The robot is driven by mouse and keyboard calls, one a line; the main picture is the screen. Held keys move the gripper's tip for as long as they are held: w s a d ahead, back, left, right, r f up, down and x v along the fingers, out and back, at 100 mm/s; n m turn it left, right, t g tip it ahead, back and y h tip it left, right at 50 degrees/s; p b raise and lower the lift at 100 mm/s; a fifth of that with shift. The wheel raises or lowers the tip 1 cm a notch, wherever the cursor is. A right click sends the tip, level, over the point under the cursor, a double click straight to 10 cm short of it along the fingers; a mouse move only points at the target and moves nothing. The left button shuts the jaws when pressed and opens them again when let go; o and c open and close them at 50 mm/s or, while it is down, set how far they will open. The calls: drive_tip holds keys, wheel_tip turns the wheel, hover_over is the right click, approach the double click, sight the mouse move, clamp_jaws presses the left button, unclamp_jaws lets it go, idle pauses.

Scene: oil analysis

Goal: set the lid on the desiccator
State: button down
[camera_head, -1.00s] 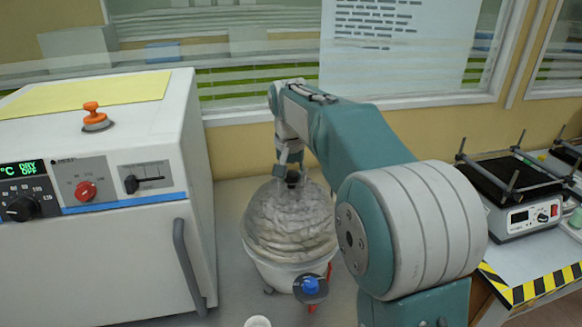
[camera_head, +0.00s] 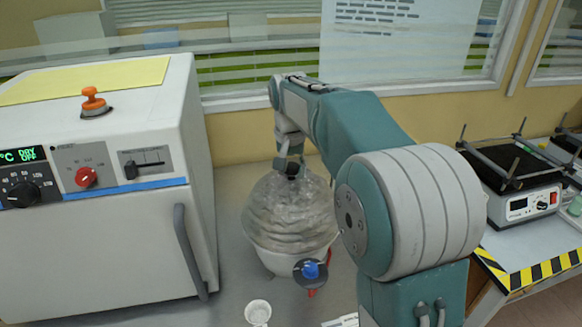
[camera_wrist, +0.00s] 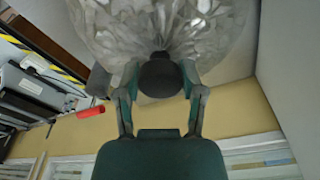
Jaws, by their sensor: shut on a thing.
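The lid (camera_head: 288,215) is a clear, faceted-looking glass dome with a dark knob (camera_head: 293,168) on top. My gripper (camera_head: 290,163) is shut on the knob from above; in the wrist view my gripper (camera_wrist: 160,85) has one finger on each side of the black knob (camera_wrist: 160,72), with the glass lid (camera_wrist: 165,25) beyond. The desiccator base (camera_head: 275,260) is a pale bowl on the bench directly under the lid. The lid looks roughly level and covers the bowl's opening. I cannot tell whether the rims touch all round.
A blue-knobbed tap (camera_head: 311,270) sticks out at the base's front right. A white oven (camera_head: 100,245) stands close on the left. A black-topped shaker (camera_head: 525,205) stands at the right. Windows (camera_head: 260,60) are behind.

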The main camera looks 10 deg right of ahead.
drive_tip(key=shift+f, duration=0.2)
drive_tip(key=shift+c, duration=0.6)
unclamp_jaws()
